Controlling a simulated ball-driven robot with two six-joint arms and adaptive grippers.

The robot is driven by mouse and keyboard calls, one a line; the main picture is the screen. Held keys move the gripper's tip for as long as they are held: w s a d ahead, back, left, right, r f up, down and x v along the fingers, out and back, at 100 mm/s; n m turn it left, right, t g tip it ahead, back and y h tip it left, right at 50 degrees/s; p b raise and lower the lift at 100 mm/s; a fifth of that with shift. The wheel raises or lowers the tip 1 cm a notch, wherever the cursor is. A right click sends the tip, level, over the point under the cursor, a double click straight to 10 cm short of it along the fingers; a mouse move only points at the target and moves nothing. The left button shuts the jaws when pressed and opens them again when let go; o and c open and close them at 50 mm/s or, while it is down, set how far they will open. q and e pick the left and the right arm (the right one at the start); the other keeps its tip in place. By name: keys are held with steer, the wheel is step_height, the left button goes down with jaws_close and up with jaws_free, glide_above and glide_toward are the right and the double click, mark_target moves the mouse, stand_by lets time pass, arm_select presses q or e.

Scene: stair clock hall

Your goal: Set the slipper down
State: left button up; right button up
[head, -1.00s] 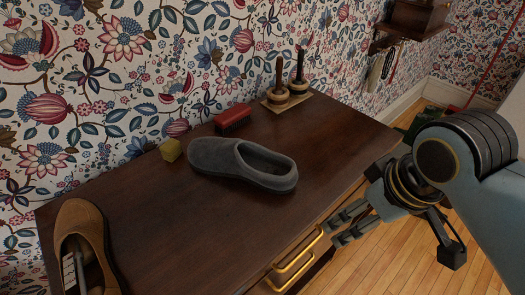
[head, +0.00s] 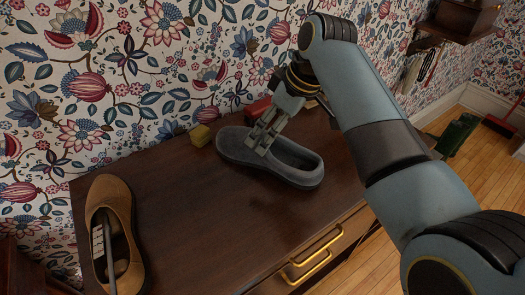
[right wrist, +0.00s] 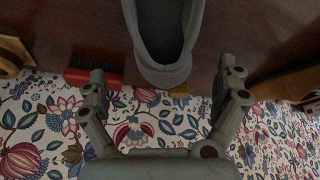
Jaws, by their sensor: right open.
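The grey slipper (head: 233,149) lies upright on the dark wooden cabinet top (head: 190,215), its opening toward the right front. My right gripper (head: 263,141) reaches down over its middle from behind, hiding part of it. In the right wrist view the jaws (right wrist: 163,88) are open wide and empty, with the rounded end of the slipper (right wrist: 165,74) ahead between them. I cannot tell whether a finger touches it. My left gripper is not in view.
A red brush (right wrist: 93,77) lies close behind the slipper. A yellow block (head: 200,135) sits to its left. A tan shoe (head: 126,205) with a metal piece inside stands at the left. Patterned wall (head: 60,80) rises behind; the cabinet's middle front is clear.

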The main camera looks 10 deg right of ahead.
steer(key=shift+x, duration=1.05)
steer(key=x, duration=0.4)
steer(key=shift+s+f, duration=0.2)
steer(key=shift+s, duration=0.05)
steer(key=shift+w+a+f, duration=0.2)
steer(key=shift+f, duration=0.3)
steer(key=c, duration=1.4)
steer(key=shift+r+p, duration=0.6)
steer(key=shift+p, duration=0.2)
step_height(320, 180, up, 4)
steer(key=p, duration=0.4)
steer(key=shift+f, duration=0.15)
steer(key=s+d+r+p, duration=0.1)
steer(key=d+p, duration=0.1)
steer(key=p, duration=0.2)
steer(key=shift+s+r, duration=0.3)
steer(key=shift+r, duration=0.05)
steer(key=s+d+r, duration=0.4)
steer(key=s+d, duration=0.2)
steer(key=d, duration=0.1)
steer(key=shift+r+b, duration=0.2)
steer(key=shift+b, duration=0.1)
